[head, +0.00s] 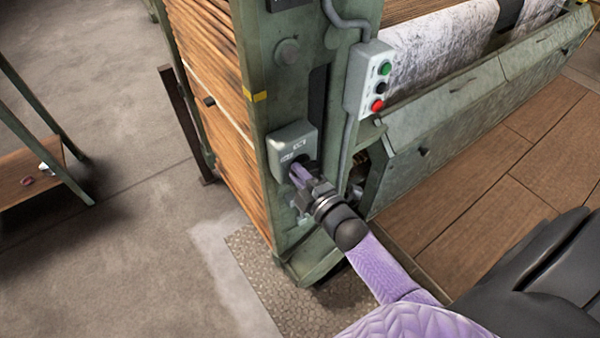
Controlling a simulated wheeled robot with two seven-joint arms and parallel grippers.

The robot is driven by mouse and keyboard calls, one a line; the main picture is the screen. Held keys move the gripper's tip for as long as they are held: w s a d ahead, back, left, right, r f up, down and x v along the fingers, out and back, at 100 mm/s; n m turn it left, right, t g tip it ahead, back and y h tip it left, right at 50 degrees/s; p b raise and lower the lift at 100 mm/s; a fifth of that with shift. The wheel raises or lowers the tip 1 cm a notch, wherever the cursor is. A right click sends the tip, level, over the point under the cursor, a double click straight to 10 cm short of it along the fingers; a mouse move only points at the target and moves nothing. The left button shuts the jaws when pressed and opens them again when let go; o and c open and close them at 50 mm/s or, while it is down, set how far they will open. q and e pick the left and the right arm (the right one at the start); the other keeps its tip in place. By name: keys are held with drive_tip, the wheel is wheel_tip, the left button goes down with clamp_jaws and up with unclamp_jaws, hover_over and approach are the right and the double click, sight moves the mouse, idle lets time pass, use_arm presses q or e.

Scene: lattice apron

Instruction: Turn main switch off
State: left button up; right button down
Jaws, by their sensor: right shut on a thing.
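The main switch is a grey box (281,147) mounted on the end of the green machine frame (262,60). Small markings show on its front face. My right gripper (299,174) is at the lower front of this box, shut on the switch handle. The gripper hides the handle, so its angle cannot be told. My right arm comes in from the lower right. My left gripper is not in view.
A push-button box (366,85) with green, black and red buttons sits on the frame above right. A grey conduit (346,150) runs down close to my gripper. A table (30,178) stands at left; the floor between is clear.

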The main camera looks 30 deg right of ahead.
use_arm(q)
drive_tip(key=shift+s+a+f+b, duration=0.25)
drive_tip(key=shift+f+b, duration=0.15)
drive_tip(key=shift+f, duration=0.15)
use_arm(e)
drive_tip(key=n, duration=0.3)
drive_tip(key=shift+f, duration=0.4)
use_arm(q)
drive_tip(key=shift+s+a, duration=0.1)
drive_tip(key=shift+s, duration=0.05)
use_arm(e)
drive_tip(key=c, duration=0.6)
unclamp_jaws()
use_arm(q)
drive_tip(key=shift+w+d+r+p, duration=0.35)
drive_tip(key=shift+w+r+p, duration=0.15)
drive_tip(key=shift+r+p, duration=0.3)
use_arm(e)
drive_tip(key=s, duration=1)
drive_tip(key=shift+d, duration=0.35)
